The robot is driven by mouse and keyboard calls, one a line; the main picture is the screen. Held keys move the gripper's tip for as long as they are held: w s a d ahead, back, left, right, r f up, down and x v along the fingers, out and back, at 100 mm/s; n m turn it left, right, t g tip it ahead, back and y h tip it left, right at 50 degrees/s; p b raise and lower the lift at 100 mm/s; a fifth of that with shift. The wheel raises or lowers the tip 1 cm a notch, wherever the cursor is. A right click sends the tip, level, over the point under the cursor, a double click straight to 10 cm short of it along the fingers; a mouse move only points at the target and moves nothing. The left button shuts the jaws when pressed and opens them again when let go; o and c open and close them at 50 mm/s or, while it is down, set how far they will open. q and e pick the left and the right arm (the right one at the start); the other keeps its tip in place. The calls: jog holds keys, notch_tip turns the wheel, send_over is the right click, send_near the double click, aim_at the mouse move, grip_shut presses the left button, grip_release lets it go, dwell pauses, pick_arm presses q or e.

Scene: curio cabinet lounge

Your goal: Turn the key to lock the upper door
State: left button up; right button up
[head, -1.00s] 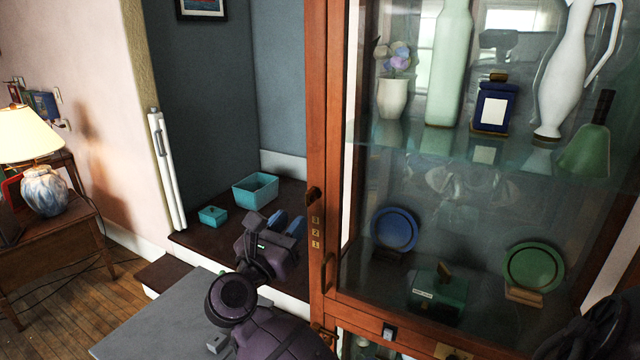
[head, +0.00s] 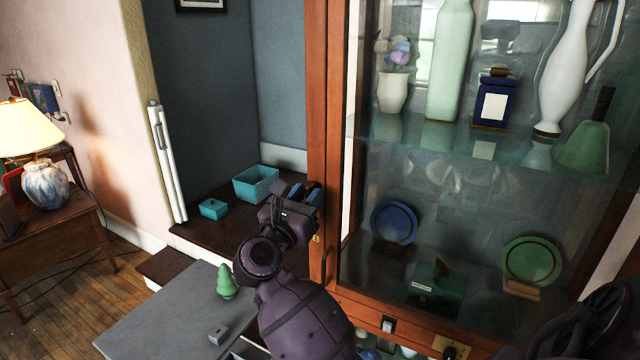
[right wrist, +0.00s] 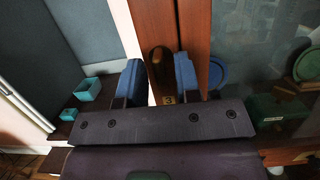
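The upper door (head: 335,130) of the wooden cabinet is a glass door in a reddish-brown frame and looks closed. The dark bronze key (right wrist: 160,63) sits upright on the cabinet's wooden post, left of the door. My right gripper (head: 306,194) is in front of it and partly hides it in the head view. In the right wrist view my right gripper (right wrist: 157,78) has its blue fingers apart, with the key between and beyond them. I see no contact. A small brass number plate (right wrist: 168,100) shows below the key. My left gripper is not in view.
Behind the glass stand vases, a blue bottle (head: 495,103) and plates. A door pull (head: 325,265) is below my gripper. Teal boxes (head: 256,183) stand on the dark shelf at left. A green tree figure (head: 227,281) stands on a grey surface (head: 160,315).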

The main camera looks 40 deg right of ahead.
grip_shut()
